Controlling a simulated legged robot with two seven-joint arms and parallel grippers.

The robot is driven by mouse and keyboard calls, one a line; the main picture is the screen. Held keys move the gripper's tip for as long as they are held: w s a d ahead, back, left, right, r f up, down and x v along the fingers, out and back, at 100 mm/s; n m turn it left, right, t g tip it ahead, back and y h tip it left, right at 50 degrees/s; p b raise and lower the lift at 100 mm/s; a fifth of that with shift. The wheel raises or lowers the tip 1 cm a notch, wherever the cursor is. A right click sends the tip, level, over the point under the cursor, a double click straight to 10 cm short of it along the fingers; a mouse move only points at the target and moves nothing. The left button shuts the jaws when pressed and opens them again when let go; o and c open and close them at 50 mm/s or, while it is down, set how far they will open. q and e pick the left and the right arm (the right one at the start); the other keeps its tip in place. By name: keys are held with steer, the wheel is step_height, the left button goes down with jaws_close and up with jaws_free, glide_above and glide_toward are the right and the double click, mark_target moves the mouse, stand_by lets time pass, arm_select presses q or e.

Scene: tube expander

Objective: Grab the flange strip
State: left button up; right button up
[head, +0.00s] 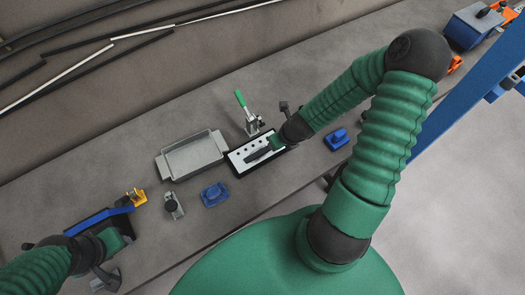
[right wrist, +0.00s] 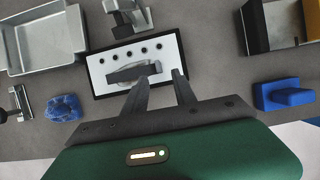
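A white plate with a row of several dark holes (head: 238,157), which looks like the flange strip, lies in a black frame on the bench. It also shows in the right wrist view (right wrist: 112,62). A dark grey piece (right wrist: 125,72) or shadow lies across it; I cannot tell which. My right gripper (head: 258,154) is over the plate's right part. In the right wrist view its two fingers (right wrist: 160,74) stand apart with nothing between them. Whether they touch the plate is unclear. My left gripper (head: 88,248) is at the bench's left, beside a dark blue-edged object; its fingers are unclear.
A grey metal tray (head: 191,157) stands left of the plate. A green-handled toggle clamp (head: 247,115) stands behind it. A yellow part (head: 137,197) and a small metal clamp (head: 173,205) are near my left gripper.

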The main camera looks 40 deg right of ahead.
mark_target(259, 152)
steer(key=shift+w+a+f, duration=0.2)
steer(key=shift+f, duration=0.15)
steer(key=x, duration=0.3)
steer(key=shift+w+f+p, duration=0.15)
steer(key=shift+f+p, duration=0.15)
steer(key=shift+w+f, duration=0.1)
steer(key=shift+f, duration=0.15)
steer(key=shift+o, duration=0.2)
steer(key=shift+d, duration=0.3)
steer(key=shift+a, duration=0.15)
jaws_close()
